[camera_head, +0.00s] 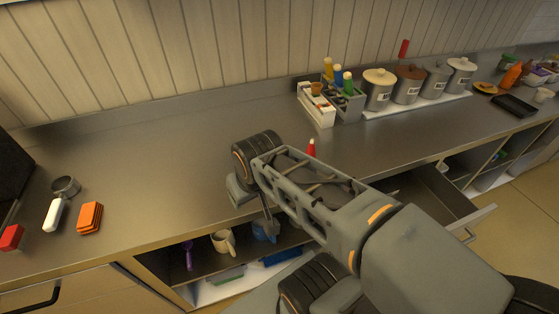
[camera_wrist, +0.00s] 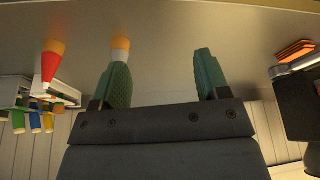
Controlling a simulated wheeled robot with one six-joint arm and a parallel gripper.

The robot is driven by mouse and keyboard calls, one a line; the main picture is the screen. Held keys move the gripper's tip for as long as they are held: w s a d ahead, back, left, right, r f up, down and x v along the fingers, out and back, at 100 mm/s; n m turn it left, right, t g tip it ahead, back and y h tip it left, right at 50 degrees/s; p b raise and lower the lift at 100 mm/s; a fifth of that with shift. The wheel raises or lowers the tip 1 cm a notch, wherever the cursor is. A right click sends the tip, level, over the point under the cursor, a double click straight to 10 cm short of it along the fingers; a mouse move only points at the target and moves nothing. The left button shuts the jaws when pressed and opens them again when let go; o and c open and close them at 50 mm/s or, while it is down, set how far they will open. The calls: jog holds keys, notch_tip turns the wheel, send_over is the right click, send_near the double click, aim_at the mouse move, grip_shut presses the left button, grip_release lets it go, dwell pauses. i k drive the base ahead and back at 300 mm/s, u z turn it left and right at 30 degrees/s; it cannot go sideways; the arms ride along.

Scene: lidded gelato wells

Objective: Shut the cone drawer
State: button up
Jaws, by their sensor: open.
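A drawer (camera_head: 482,219), which I take to be the cone drawer, stands pulled out under the counter at the right in the head view. My arm hides its left part, and the inside that shows looks empty. The drawer is not seen in the wrist view. My gripper (camera_wrist: 163,82) is open in the wrist view, with two green fingers wide apart and nothing between them. It is over or near the metal counter, well to the left of the drawer. In the head view my arm largely hides the gripper.
On the counter (camera_head: 150,165) stand a red-tipped bottle (camera_head: 311,148), a bottle caddy (camera_head: 346,103) and several lidded canisters (camera_head: 379,90). A scoop (camera_head: 57,204) and orange stack (camera_head: 89,217) lie left. An open shelf below holds a mug (camera_head: 223,242). The counter's left middle is clear.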

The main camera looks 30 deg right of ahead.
aim_at(424, 186)
jog(key=z, duration=0.75)
jog(key=k, duration=1.15)
jog(key=z, duration=1.75)
jog(key=i, duration=1.1)
jog(key=u, duration=0.5)
